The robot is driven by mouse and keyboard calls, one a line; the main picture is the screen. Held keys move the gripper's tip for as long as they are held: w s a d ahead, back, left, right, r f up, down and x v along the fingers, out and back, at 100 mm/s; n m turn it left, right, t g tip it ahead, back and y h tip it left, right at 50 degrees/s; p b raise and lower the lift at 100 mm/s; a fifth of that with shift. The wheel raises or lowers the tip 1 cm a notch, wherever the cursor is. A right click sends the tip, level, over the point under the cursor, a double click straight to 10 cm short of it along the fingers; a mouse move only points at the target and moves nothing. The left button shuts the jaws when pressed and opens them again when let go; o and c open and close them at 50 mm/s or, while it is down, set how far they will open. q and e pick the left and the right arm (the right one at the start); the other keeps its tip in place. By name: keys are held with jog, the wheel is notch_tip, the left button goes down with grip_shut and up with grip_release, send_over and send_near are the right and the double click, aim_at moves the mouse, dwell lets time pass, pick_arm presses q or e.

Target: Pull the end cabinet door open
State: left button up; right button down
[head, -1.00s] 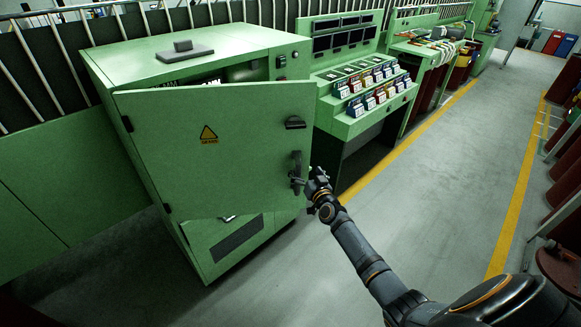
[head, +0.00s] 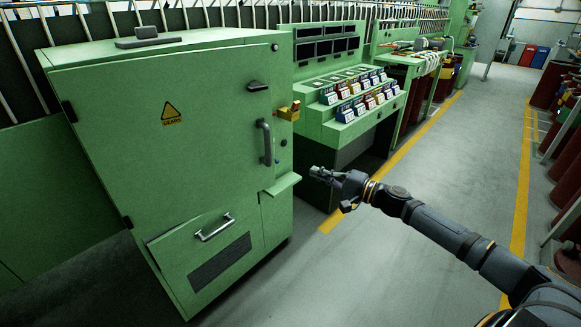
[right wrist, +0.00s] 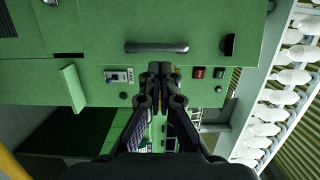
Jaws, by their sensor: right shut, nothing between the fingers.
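The end cabinet (head: 275,75) is a green metal box at the left. Its door (head: 165,130), with a yellow warning triangle, looks shut against the cabinet front. A dark bar handle (head: 265,142) stands upright near the door's right edge, with a black latch (head: 257,86) above it. The handle (right wrist: 157,47) and latch (right wrist: 228,45) also show in the right wrist view. My right gripper (head: 317,172) is shut and empty, apart from the handle and to its right. Its closed fingers (right wrist: 160,70) show in the right wrist view. My left gripper is not in view.
A lower panel with a silver handle (head: 215,228) tilts out slightly below the door. A yellow fitting (head: 289,111) and a small green ledge (head: 283,184) stick out at the cabinet's right. A control desk (head: 350,115) stands beyond. The floor (head: 420,180) on the right is open.

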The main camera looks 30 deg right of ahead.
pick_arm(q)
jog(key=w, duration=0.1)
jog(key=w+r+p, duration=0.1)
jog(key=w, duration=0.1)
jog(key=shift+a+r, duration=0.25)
pick_arm(e)
jog(key=x, duration=1.1)
jog(key=shift+w, duration=0.3)
pick_arm(q)
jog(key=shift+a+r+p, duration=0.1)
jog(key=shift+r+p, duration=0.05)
jog(key=shift+p, duration=0.25)
pick_arm(e)
jog(key=shift+s+f, duration=0.1)
jog(key=shift+s, duration=0.3)
dwell(0.3)
